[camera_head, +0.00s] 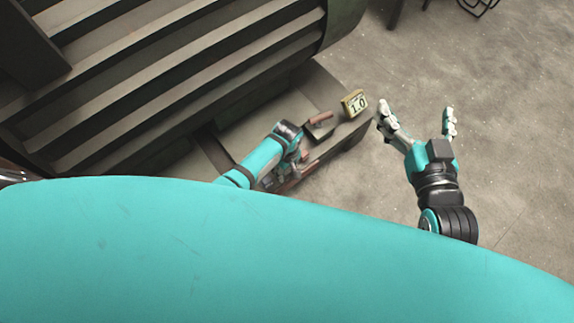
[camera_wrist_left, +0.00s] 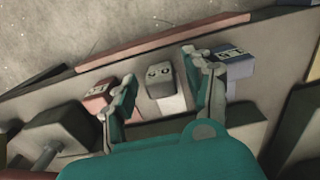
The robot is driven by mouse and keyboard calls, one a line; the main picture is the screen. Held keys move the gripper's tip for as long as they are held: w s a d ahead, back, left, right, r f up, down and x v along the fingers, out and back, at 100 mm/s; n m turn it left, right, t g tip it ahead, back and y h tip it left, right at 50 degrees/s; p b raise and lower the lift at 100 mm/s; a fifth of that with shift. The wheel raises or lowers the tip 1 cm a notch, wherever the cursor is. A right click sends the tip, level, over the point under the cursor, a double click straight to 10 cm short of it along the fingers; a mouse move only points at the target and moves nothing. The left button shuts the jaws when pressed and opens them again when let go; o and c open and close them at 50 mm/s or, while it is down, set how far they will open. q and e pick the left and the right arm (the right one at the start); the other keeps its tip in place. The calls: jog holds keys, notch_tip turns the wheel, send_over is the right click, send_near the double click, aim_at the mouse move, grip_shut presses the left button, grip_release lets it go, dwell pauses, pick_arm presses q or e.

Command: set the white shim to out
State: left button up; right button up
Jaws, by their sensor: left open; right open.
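The white shim (camera_wrist_left: 172,103) shows in the left wrist view as a pale strip below a grey block with a small marking on top. It sits in the middle of a row, between a red shim (camera_wrist_left: 100,97) and a blue shim (camera_wrist_left: 236,65). My left gripper (camera_wrist_left: 158,72) is open, with one finger on each side of the grey block; I cannot tell if they touch it. In the head view my left gripper (camera_head: 288,165) is low over the dark base and hides the shim. My right gripper (camera_head: 415,110) is open and empty above the floor.
A large ribbed machine body (camera_head: 180,75) fills the upper left. A yellow block (camera_head: 355,103) marked 1.0 stands at the base's right end. A reddish-brown piece (camera_head: 319,118) lies near it. Bare concrete floor (camera_head: 500,120) is clear on the right.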

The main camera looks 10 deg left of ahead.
pick_arm(q)
notch_tip(320, 180, up, 12)
dwell(0.5)
dwell(0.5)
